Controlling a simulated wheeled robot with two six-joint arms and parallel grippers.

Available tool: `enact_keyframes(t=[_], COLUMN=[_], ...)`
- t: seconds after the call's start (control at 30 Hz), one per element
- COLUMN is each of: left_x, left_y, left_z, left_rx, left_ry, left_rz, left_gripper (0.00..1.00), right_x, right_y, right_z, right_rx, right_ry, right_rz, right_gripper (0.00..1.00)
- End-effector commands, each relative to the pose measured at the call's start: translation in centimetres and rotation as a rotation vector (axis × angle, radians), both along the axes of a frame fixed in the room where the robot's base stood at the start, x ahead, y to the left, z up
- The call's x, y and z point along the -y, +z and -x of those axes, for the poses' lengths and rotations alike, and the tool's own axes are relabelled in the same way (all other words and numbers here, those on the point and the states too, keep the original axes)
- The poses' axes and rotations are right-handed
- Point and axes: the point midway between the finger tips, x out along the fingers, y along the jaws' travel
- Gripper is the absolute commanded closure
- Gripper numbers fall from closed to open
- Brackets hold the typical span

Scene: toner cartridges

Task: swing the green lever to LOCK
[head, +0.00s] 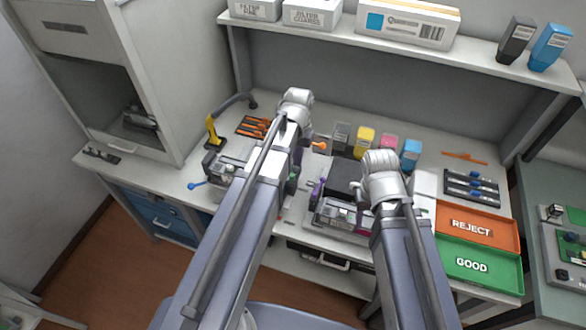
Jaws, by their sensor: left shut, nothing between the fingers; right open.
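I cannot make out the green lever; my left arm covers part of the bench where several coloured levers stand. A blue-knobbed lever (192,185) sticks out at the left of a grey fixture (218,174). A purple lever (316,188) stands beside a second fixture (335,215) with a black block on it. My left gripper (293,180) is mostly hidden behind its own arm, between the two fixtures; it is shut and empty. My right gripper (359,212) is open, over the right side of the second fixture. No LOCK mark is readable.
Black, yellow, pink and blue toner bottles (366,142) stand behind the fixtures. An orange-knobbed rod (319,145) is near my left wrist. An orange REJECT tray (471,226) and a green GOOD tray (480,267) lie at right. A shelf (300,32) overhangs the back.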

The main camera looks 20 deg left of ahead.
Motion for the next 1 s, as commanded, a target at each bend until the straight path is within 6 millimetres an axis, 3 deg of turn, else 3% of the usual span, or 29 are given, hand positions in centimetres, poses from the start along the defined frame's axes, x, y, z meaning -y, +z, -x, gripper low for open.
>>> enact_keyframes(t=[1.0], left_x=[-1.2], left_y=[0.0], left_z=[0.1], left_rx=[0.0], left_ry=[0.001], left_rz=[0.0], left_gripper=[1.0], right_x=[0.0], right_y=[0.0], right_z=[0.0], right_rx=[0.0], right_ry=[0.0], right_rz=[0.0], right_gripper=[0.5])
